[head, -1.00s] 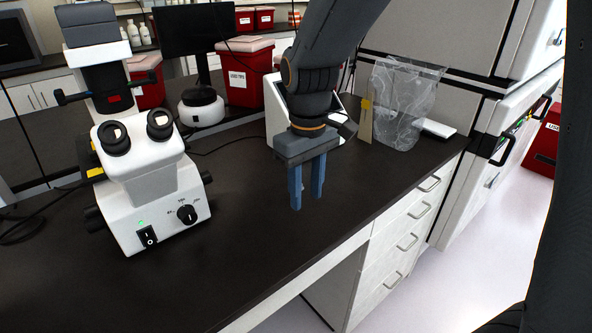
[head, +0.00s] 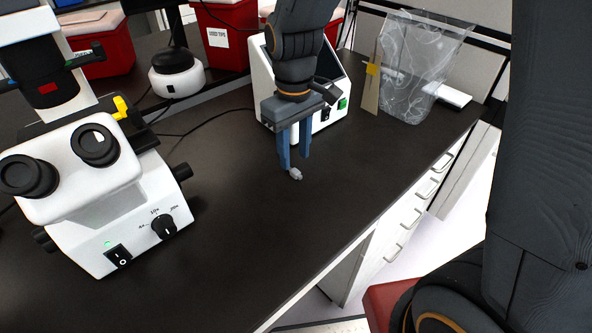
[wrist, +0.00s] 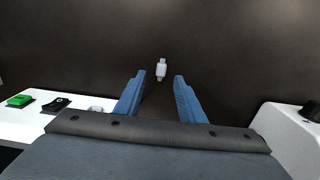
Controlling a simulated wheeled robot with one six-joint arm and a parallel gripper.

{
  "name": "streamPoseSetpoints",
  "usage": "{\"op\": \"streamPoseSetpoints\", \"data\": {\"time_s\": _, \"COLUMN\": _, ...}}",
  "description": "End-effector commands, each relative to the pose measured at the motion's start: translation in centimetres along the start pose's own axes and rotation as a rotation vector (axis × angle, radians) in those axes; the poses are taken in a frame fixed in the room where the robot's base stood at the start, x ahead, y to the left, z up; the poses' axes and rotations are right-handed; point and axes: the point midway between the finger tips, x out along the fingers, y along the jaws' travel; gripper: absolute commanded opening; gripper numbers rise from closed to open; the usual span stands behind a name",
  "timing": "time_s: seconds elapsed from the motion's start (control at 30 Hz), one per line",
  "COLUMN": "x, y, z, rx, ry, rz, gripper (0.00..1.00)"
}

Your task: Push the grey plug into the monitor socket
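The small light-grey plug (head: 295,174) lies on the dark bench just below my gripper's fingertips in the head view. In the wrist view the plug (wrist: 161,69) appears just beyond the gap between the fingers, apart from both. My gripper (head: 294,164) points down with its two blue fingers apart and empty; they also show in the wrist view (wrist: 160,77). A dark monitor post (head: 177,25) stands at the back left; its screen is mostly out of view. I cannot make out the monitor socket.
A white device (head: 262,82) with a green switch stands close behind my gripper. A white microscope (head: 90,200) is on the left. A thin black cable (head: 205,122) runs across the bench. A clear bag (head: 420,70) stands at the back right. The bench in front is clear.

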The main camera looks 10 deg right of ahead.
Motion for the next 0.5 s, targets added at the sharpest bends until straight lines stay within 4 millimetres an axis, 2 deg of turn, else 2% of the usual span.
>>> {"op": "streamPoseSetpoints", "data": {"time_s": 0.23, "x": 3.0, "y": -0.1, "z": 0.1, "rx": 0.002, "ry": -0.004, "rz": -0.001, "gripper": 0.36}}
{"op": "streamPoseSetpoints", "data": {"time_s": 0.5, "x": 3.9, "y": -0.1, "z": 0.0, "rx": 0.004, "ry": -0.001, "rz": 0.0, "gripper": 0.36}}
